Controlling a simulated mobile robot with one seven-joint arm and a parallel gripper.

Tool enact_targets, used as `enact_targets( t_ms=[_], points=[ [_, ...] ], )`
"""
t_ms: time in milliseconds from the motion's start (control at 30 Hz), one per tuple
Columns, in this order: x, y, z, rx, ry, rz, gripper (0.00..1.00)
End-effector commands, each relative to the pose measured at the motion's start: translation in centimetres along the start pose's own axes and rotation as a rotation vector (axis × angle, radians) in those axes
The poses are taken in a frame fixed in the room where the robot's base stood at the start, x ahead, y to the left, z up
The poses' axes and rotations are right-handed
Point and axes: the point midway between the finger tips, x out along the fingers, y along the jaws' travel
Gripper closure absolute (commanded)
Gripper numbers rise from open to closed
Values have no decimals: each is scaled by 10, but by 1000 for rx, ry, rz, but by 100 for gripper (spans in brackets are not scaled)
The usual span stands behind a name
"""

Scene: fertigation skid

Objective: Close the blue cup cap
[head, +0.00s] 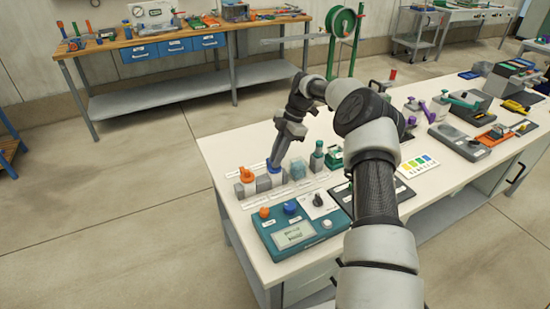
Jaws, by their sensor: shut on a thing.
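The blue cup cap (274,168) is a small blue piece near the left edge of the white bench, on a grey body beside the orange-capped one (246,175). My gripper (275,160) points down at it from above, and its fingertips are shut on the blue cap. The fingers hide part of the cap. At this size I cannot tell how far the cap is turned or whether it is seated.
A teal console (295,234) with orange and blue knobs stands in front. A color chart (419,166) lies farther right. The floor left of the bench is clear.

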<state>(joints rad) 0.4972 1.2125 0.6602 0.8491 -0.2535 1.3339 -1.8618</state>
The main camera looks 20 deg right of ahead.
Motion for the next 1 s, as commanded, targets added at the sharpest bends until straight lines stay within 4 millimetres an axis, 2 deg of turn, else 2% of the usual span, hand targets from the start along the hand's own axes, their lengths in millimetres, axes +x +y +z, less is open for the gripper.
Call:
enact_targets(
  t_ms=[533, 567, 633, 667, 1000],
  points=[
    [-1, 0, 2, -22, -3, -8, 100],
    [-1, 0, 2, -22, -3, -8, 81],
    [-1, 0, 2, -22, -3, -8, 69],
    [-1, 0, 2, -22, -3, -8, 67],
    [-4, 1, 2, -21, -2, -8, 67]
  ],
)
